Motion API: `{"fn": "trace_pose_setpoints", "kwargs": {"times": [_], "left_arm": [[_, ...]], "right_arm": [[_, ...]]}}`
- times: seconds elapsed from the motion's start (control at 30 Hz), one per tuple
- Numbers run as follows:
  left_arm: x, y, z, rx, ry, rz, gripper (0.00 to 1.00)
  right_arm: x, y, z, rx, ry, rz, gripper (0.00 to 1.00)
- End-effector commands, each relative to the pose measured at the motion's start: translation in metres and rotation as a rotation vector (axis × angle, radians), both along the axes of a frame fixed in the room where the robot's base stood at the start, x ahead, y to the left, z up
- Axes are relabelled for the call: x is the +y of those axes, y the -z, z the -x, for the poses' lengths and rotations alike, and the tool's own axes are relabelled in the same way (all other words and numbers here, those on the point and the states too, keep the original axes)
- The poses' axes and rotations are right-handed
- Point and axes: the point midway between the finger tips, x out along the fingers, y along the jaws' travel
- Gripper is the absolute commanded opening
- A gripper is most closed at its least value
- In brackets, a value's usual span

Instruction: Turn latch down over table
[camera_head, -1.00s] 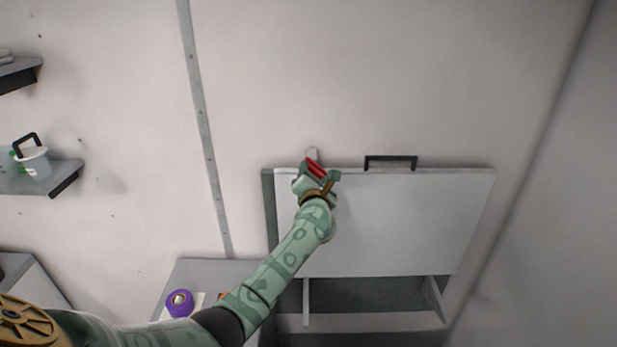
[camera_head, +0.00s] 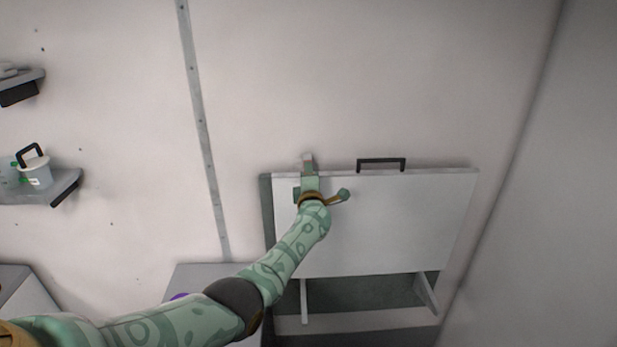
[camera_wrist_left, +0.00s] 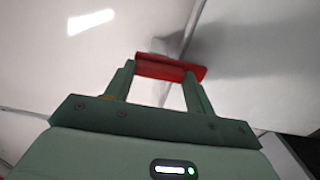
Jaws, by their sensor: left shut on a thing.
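The red latch (camera_wrist_left: 170,67) shows clearly in the left wrist view as a bar across the tips of my left gripper (camera_wrist_left: 160,80). The gripper's two fingers are shut on it. In the head view my left gripper (camera_head: 309,176) is at the top edge of the pale folded table panel (camera_head: 385,225), left of its middle. It mostly hides the latch there; a small grey piece shows just above the gripper against the wall. My right gripper is not in view.
A dark handle (camera_head: 381,163) stands on the panel's top edge, right of my gripper. An open recess (camera_head: 360,292) lies below the panel. A shelf (camera_head: 45,186) with a lidded container (camera_head: 36,170) is at far left. The wall above is clear.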

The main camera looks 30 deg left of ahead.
Motion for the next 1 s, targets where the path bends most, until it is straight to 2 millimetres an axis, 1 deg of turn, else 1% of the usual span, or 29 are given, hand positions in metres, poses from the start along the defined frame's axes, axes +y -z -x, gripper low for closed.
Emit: {"fn": "trace_pose_setpoints", "kwargs": {"times": [0.2, 0.67, 0.7, 0.73, 0.77, 1.0], "left_arm": [[-0.0005, 0.002, 0.0006, 0.028, 0.0, -0.039, 0.13], [-0.0002, 0.0029, 0.0008, 0.034, 0.0, -0.048, 0.13], [-0.0001, 0.0029, 0.0009, 0.034, 0.0, -0.048, 0.65], [-0.0001, 0.0029, 0.0009, 0.034, 0.0, -0.048, 0.74], [-0.0001, 0.0027, 0.0009, 0.033, 0.0, -0.048, 0.76], [0.0001, 0.0013, 0.0007, 0.031, 0.0, -0.047, 0.76]], "right_arm": [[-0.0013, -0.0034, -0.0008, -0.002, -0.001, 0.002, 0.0], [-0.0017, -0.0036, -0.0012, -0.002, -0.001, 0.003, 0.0], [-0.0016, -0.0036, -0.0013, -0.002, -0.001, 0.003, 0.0], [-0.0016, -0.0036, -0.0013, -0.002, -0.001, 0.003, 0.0], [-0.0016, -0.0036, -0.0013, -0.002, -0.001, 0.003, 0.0], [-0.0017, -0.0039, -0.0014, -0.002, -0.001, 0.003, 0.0]]}}
